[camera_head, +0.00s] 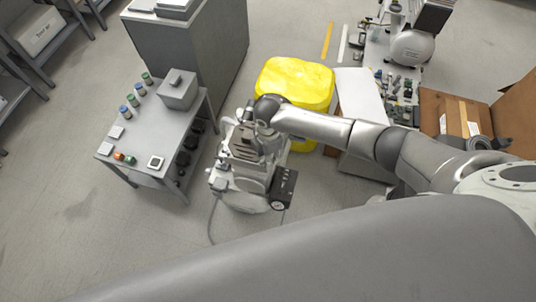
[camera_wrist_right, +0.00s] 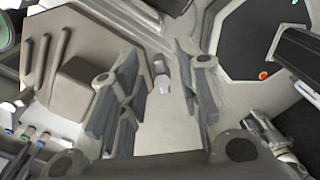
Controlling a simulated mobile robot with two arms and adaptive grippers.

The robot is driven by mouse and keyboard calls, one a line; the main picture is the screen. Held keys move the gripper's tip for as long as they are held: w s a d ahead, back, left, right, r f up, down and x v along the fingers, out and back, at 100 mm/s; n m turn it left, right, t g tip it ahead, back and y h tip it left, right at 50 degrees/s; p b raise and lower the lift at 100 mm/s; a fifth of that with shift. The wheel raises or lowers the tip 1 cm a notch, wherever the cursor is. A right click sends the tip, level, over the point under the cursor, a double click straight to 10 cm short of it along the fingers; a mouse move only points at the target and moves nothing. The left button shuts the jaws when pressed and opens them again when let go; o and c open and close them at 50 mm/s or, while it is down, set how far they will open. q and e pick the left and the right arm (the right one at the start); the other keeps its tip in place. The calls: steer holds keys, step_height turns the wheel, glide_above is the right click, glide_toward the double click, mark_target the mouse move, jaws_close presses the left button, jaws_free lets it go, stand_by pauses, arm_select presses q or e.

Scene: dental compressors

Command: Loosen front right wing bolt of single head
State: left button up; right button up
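The single head compressor (camera_head: 238,178), a grey and white unit with a black box on its right side, stands on the floor in the middle of the head view. My right arm reaches over it from the right, with the right gripper (camera_head: 264,143) pointing down at its top. In the right wrist view the gripper (camera_wrist_right: 160,95) is open, its two fingers apart. A small pale wing bolt (camera_wrist_right: 162,80) shows in the gap between them, and I see no finger touching it. Which bolt it is cannot be told. My left gripper is out of view.
A grey table (camera_head: 133,153) with small jars and a box stands left of the compressor. A yellow bin (camera_head: 295,82) is behind it, and a cardboard box (camera_head: 455,115) lies at the right. The floor at the lower left is clear.

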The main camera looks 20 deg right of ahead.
step_height(320, 180, up, 11)
stand_by(0.3)
stand_by(0.5)
